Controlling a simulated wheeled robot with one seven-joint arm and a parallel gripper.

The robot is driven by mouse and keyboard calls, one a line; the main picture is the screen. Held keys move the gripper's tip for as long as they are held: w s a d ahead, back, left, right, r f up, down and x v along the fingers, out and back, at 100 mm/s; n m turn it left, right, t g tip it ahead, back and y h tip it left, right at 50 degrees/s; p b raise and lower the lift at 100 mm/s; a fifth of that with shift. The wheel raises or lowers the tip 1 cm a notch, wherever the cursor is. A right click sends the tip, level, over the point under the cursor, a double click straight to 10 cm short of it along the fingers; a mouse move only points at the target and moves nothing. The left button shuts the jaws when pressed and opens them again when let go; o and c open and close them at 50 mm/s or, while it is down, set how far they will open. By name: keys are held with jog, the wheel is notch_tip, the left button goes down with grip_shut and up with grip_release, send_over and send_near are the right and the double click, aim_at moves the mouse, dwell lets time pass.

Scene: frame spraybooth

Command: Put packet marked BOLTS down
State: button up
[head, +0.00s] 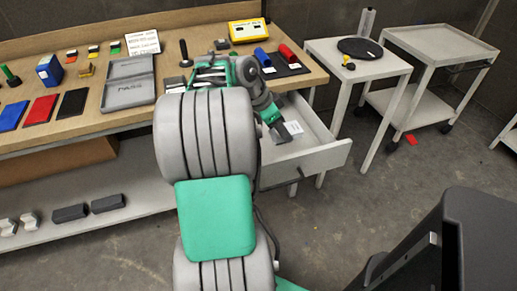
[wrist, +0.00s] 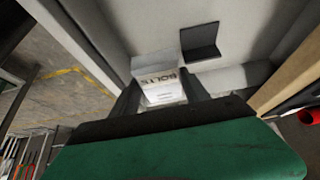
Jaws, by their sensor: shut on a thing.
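The white packet marked BOLTS (wrist: 158,70) is between the two dark fingers of my gripper (wrist: 161,98), which is shut on it. In the head view the packet (head: 293,129) shows as a pale piece beside my gripper (head: 281,133), inside the outline of the open drawer (head: 318,157). The light drawer interior (wrist: 115,25) lies beyond the packet in the wrist view. I cannot tell whether the packet touches the drawer floor. My arm hides part of the drawer in the head view.
A dark angular piece (wrist: 200,42) is in the drawer. The wooden bench (head: 172,88) above holds a grey tray (head: 128,88), a yellow device (head: 247,30), and red and blue rolls. Two grey side tables stand right; a dark disc (head: 360,48) lies on the nearer one.

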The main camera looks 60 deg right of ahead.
jog(key=b, duration=0.1)
send_over(265, 155)
jog(key=w+a, duration=0.1)
jog(key=f, duration=0.6)
jog(key=shift+a+f, duration=0.2)
jog(key=shift+f, duration=0.05)
jog(key=shift+w+f+b, duration=0.1)
jog(key=shift+f+b, duration=0.3)
jog(key=shift+f, duration=1.35)
jog(key=o, duration=1.5)
jog(key=shift+o, duration=0.2)
